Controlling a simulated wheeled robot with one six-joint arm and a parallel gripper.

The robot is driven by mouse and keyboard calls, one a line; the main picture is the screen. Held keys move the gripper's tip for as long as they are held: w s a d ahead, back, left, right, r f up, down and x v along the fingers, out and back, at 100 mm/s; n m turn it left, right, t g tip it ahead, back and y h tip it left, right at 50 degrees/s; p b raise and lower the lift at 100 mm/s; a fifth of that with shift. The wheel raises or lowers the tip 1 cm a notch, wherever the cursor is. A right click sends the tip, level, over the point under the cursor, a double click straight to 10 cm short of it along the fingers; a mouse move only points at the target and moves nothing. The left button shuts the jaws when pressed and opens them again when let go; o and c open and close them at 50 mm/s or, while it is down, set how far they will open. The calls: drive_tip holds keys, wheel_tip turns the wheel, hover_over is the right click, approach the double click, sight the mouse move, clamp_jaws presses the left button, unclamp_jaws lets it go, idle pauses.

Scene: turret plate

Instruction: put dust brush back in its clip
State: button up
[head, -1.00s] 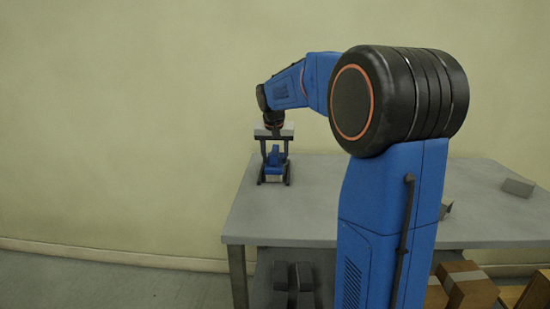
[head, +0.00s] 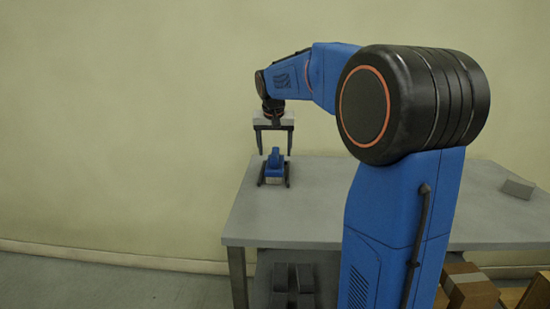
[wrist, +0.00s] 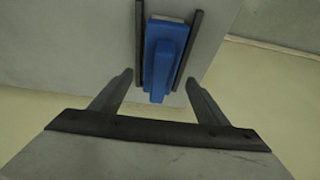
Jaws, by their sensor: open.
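The blue dust brush (head: 274,168) rests on the far left part of the grey table, between two dark parallel rails that look like its clip (head: 288,174). In the wrist view the brush (wrist: 163,58) lies lengthwise between the rails (wrist: 190,48), with a pale strip at its far end. Whether it is fully seated I cannot tell. My gripper (head: 274,153) is open and empty, pointing down above the brush. In the wrist view its two fingers (wrist: 159,76) stand apart on either side of the brush's near end, without touching it.
The grey table (head: 320,195) is mostly bare. A small grey block (head: 518,187) lies at its right. Brown boxes (head: 470,290) and dark objects (head: 292,285) sit below the tabletop. A plain wall (head: 120,120) stands behind. My arm hides the table's middle.

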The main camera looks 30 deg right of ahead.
drive_tip(key=v, duration=0.7)
idle(0.5)
